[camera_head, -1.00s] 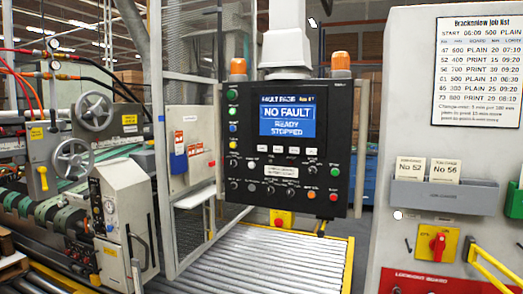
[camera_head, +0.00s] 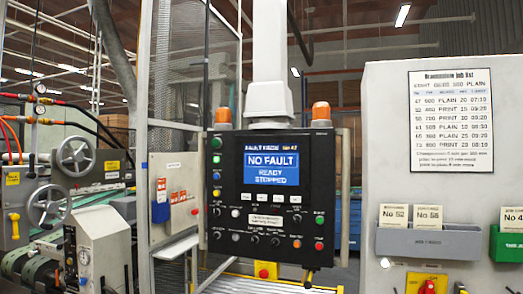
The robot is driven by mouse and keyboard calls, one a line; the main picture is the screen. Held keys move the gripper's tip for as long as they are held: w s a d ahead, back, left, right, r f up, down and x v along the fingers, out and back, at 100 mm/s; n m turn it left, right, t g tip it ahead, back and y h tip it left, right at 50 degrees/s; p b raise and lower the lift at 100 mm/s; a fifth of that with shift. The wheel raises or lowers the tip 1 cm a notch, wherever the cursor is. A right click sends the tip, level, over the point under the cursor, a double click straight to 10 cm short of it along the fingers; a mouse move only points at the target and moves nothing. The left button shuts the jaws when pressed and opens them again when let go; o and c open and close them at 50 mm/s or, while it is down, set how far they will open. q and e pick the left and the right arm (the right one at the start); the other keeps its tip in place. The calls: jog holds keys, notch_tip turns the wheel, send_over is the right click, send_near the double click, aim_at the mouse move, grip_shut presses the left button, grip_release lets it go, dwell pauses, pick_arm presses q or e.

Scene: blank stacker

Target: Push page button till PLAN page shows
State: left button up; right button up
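The black control panel (camera_head: 226,226) hangs ahead, a little below the middle of the head view. Its blue screen (camera_head: 271,163) reads NO FAULT and READY STOPPED, under a dark header that seems to say FAULT PAGE. A row of several small white buttons (camera_head: 279,199) sits just under the screen; their labels are too small to read, so I cannot tell which is the page button. More knobs and coloured buttons fill the lower part and the left edge. Neither of my grippers is in view, and nothing is seen touching the panel.
Two orange lamps top the panel. A roller conveyor (camera_head: 225,285) lies below it. A mesh guard (camera_head: 210,65) and a machine with handwheels (camera_head: 75,157) stand left. At right, a pale board carries a job list (camera_head: 451,120), a grey card holder (camera_head: 422,241) and a green one (camera_head: 507,245).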

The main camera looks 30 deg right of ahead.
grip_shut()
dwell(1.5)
